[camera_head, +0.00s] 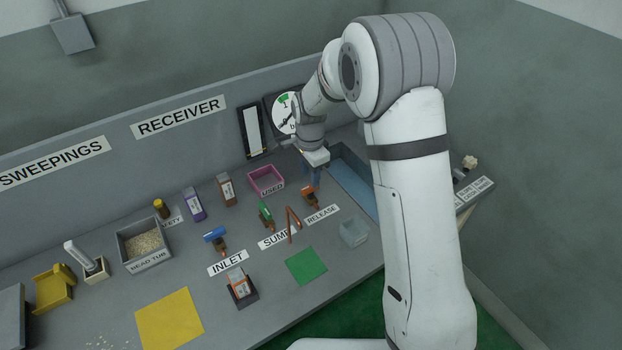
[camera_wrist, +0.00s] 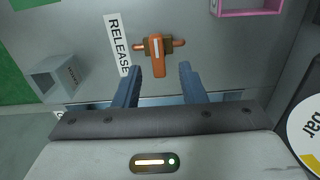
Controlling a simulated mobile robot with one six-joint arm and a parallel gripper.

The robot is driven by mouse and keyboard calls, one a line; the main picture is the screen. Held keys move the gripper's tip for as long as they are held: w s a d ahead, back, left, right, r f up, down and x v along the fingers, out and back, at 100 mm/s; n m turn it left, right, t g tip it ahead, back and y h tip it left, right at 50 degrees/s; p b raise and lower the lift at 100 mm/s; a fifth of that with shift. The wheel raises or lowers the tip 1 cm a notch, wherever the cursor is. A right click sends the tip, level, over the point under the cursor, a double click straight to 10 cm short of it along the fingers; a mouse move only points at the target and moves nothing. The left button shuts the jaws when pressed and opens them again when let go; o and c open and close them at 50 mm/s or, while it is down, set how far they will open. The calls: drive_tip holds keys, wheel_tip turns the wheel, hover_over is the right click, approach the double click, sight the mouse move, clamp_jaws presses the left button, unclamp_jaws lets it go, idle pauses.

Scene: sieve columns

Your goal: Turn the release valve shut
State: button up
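The release valve (camera_wrist: 157,54) has an orange lever on a brown body with short orange pipe stubs to either side. In the wrist view its lever lies crosswise to the stubs, pointing towards my gripper (camera_wrist: 159,71). The RELEASE label (camera_wrist: 118,45) is beside it. In the head view the valve (camera_head: 310,196) sits above the RELEASE label, just below my gripper (camera_head: 311,177). My gripper is open, its two blue-grey fingers apart with nothing held. The lever's end lies near the gap between the fingertips; whether they touch it I cannot tell.
A green valve (camera_head: 266,216) and a blue valve (camera_head: 216,236) stand to the left, with a thin orange bent piece (camera_head: 293,226) close by. A pink USED tray (camera_head: 266,181) is behind. A clear box (camera_head: 353,233) stands right of the RELEASE label. A round gauge (camera_head: 283,112) is on the back wall.

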drive_tip(key=shift+r, duration=2.15)
drive_tip(key=shift+r, duration=0.1)
drive_tip(key=s+d+r+n+t+p, duration=0.1)
drive_tip(key=s+d+r+n+p, duration=0.2)
drive_tip(key=s+d+r, duration=0.35)
drive_tip(key=s+d+r+n+p, duration=0.2)
drive_tip(key=s+d+r+p, duration=0.15)
drive_tip(key=r, duration=0.55)
drive_tip(key=s+d+r+n+p, duration=0.2)
drive_tip(key=s+d+r+n, duration=0.1)
drive_tip(key=s, duration=0.5)
drive_tip(key=s+d+r+n+t+p, duration=0.1)
drive_tip(key=s+d+r+n+p, duration=0.1)
drive_tip(key=s, duration=0.6)
wheel_tip(320, 180, up, 2)
drive_tip(key=shift+s+d+r+n+t, duration=0.25)
drive_tip(key=shift+d+n, duration=0.45)
drive_tip(key=shift+d, duration=0.45)
